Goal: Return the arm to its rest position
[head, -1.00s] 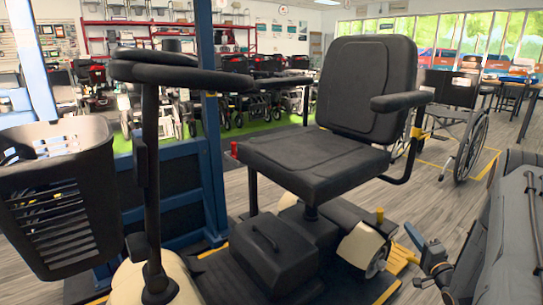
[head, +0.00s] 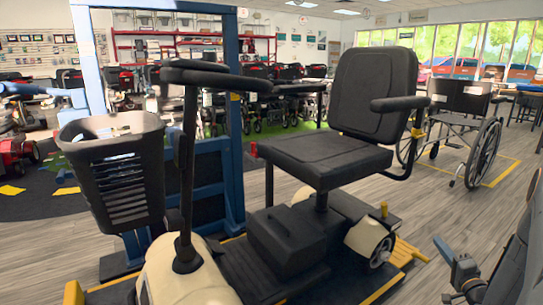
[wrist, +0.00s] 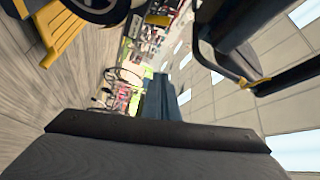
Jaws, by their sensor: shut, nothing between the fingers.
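My gripper (wrist: 165,98) shows in the wrist view as narrow blue-grey fingers beyond a dark wrist block, closed together and empty. In the head view a small blue-grey end of my arm (head: 457,266) shows at the lower right, right of the scooter's rear wheel and apart from it. The arm is partly cut off by the right edge. The wrist view is tilted on its side.
A mobility scooter with a black seat (head: 325,160) and a dark front basket (head: 115,172) fills the middle. A blue post frame (head: 232,150) stands behind it. A wheelchair (head: 470,125) stands at the right. Grey floor (head: 420,215) is open between scooter and wheelchair.

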